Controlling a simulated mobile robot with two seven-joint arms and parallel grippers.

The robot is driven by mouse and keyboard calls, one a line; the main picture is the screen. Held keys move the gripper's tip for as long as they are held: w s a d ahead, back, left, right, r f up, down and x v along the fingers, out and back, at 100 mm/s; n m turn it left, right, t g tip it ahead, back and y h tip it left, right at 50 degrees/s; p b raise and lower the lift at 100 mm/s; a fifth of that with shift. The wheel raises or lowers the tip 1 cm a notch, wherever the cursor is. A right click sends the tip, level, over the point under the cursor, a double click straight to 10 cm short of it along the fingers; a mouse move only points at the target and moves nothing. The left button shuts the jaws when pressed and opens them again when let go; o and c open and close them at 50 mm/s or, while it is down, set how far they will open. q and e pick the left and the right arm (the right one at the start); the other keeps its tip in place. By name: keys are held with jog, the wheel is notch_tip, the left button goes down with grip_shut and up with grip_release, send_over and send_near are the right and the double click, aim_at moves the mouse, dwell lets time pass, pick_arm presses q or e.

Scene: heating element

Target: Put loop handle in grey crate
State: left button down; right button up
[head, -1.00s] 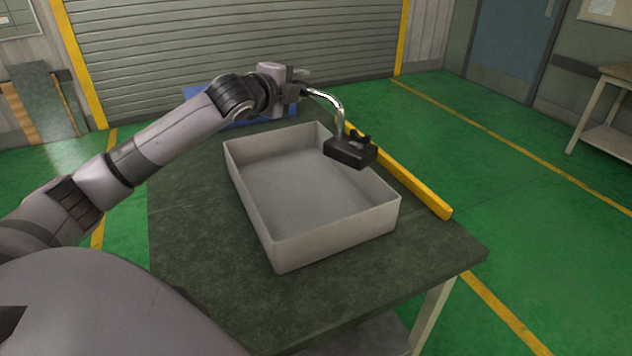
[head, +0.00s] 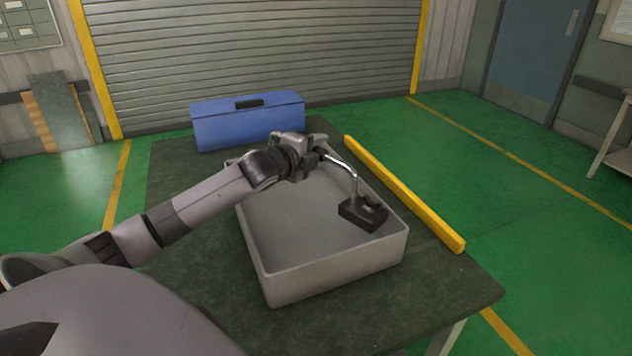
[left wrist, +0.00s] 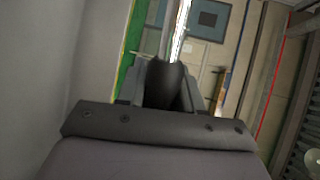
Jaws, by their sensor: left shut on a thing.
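The loop handle (head: 352,175) is a curved shiny metal rod with a black block (head: 363,214) at its lower end. My left gripper (head: 318,155) is shut on its upper end, over the far right part of the crate. The block hangs within the crate's outline near the right wall; I cannot tell whether it touches the floor. The grey crate (head: 332,275) is a shallow open box on the dark table. In the left wrist view, the gripper (left wrist: 172,85) holds a dark piece with the shiny rod beyond it. My right gripper is not in view.
A blue toolbox (head: 248,122) stands at the back of the dark green table (head: 211,290). A yellow bar (head: 405,193) runs along the table's right edge. The rest of the crate's floor (head: 300,220) looks empty.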

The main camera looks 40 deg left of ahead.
pick_arm(q)
notch_tip(320, 180, down, 8)
jog(key=shift+r+b, duration=0.15)
jog(key=shift+b, duration=0.15)
dwell(0.3)
jog(key=c, duration=1.1)
grip_release()
jog(key=shift+f, duration=0.35)
jog(key=shift+c, duration=0.2)
jog(key=o, duration=0.4)
jog(key=shift+r, duration=0.1)
